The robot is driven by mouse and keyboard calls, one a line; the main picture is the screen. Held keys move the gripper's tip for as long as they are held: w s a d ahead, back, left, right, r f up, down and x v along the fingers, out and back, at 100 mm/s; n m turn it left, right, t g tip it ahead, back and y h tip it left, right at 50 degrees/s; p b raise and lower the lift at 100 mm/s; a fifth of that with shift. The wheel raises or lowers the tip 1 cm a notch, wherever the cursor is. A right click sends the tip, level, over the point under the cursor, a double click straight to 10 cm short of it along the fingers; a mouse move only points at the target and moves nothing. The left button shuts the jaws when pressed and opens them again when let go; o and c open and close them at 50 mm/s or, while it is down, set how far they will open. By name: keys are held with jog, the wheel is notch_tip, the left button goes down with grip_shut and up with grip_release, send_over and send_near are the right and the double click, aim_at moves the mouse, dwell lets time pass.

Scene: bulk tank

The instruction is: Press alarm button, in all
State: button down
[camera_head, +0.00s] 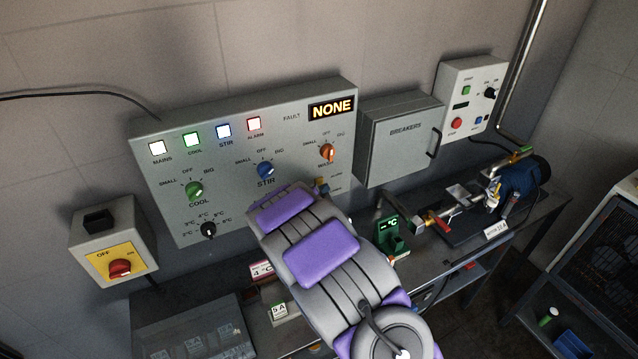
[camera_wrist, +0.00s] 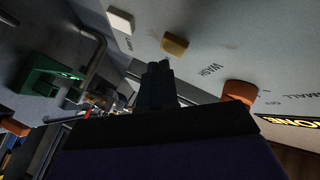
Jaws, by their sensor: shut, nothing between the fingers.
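The grey control panel (camera_head: 290,107) is on the wall. A small yellow button (camera_wrist: 175,43) shows on the panel in the wrist view, with a white button (camera_wrist: 120,20) farther left. In the head view a yellow-orange button (camera_head: 321,186) shows partly behind my arm; the small labels beside it are hard to read. My gripper (camera_wrist: 161,68) is shut and empty, its dark tips just below the yellow button in the wrist view; I cannot tell whether they touch. My arm hides the tips in the head view. The lamp marked ALARM (camera_head: 254,124) glows white with a red rim; the fault display (camera_head: 332,108) reads NONE.
An orange knob (camera_head: 327,152) and a blue STIR knob (camera_head: 265,170) stick out near my arm. The breaker box (camera_head: 400,140) is to the right. A green temperature display (camera_head: 391,235) stands on the bench. A yellow isolator switch box (camera_head: 112,262) is at left.

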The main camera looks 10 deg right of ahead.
jog(key=shift+w+a+r+p, duration=0.1)
jog(key=shift+w+a+p, duration=0.1)
jog(key=shift+w, duration=0.15)
jog(key=shift+w+a+p, duration=0.1)
jog(key=shift+w+p, duration=0.1)
jog(key=shift+w, duration=0.15)
dwell(0.7)
jog(key=shift+s+d, duration=0.1)
jog(key=shift+s, duration=0.05)
jog(key=shift+s+d+b, duration=0.25)
jog(key=shift+s+b, duration=0.4)
jog(key=shift+b, duration=0.15)
jog(key=s+b, duration=0.1)
jog(key=s+d+b, duration=0.1)
jog(key=s, duration=0.1)
jog(key=s+b, duration=0.1)
jog(key=shift+s+d+b, duration=0.25)
jog(key=shift+s+b, duration=0.1)
jog(key=shift+b, duration=0.05)
dwell(0.8)
